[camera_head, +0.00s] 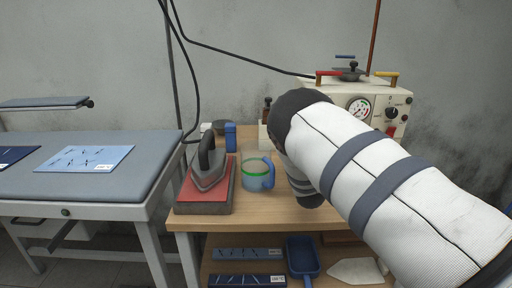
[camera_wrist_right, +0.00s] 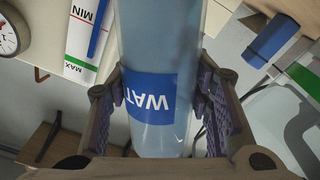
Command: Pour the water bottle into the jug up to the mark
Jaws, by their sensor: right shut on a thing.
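The jug (camera_head: 255,179) is a clear bluish cup with a green ring near its top and a blue handle on its right. It stands upright on the wooden table, right of the iron. In the right wrist view my right gripper (camera_wrist_right: 161,95) is shut on the water bottle (camera_wrist_right: 160,45), a clear bottle with a blue label reading "WAT". The label's letters appear upside down in this view. In the head view my right arm hides the gripper and the bottle, right of the jug. My left gripper is not in view.
An iron (camera_head: 208,165) rests on a red-topped pad left of the jug. A blue container (camera_head: 230,137) stands behind. A cream machine with a gauge (camera_head: 358,107) is at the back right. A grey ironing table (camera_head: 100,185) stands left. A MIN/MAX card (camera_wrist_right: 84,40) shows in the wrist view.

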